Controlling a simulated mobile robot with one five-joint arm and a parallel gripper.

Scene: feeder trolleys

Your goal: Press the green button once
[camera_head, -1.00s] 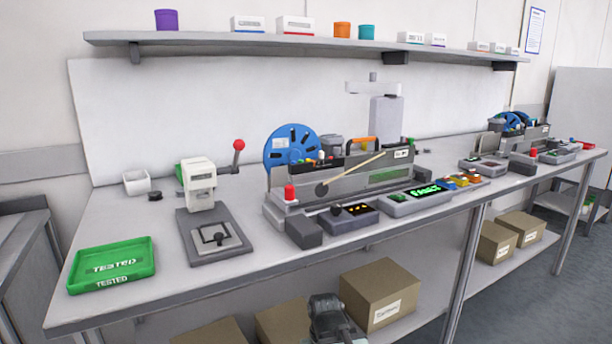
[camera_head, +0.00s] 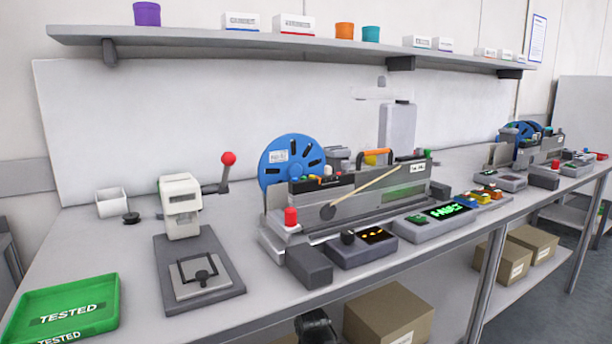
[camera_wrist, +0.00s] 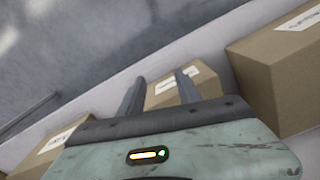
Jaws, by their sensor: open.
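A grey console (camera_head: 452,225) with a lit green display stands near the front edge of the bench in the head view. A small green button (camera_head: 415,219) sits on its left part, beside the display. Another small green part (camera_head: 428,153) shows on top of the feeder's right end. My gripper (camera_wrist: 158,78) is open and empty in the wrist view. It points at cardboard boxes below the bench, well away from the console. The button is not in the wrist view. In the head view only a dark part of my arm shows at the bottom edge.
The feeder with a blue reel (camera_head: 291,163) stands behind the console. A dark box with a knob (camera_head: 361,248) and yellow and blue buttons (camera_head: 478,199) flank it. A press (camera_head: 183,206) and green tray (camera_head: 62,307) are left. Boxes (camera_head: 388,316) lie below the bench.

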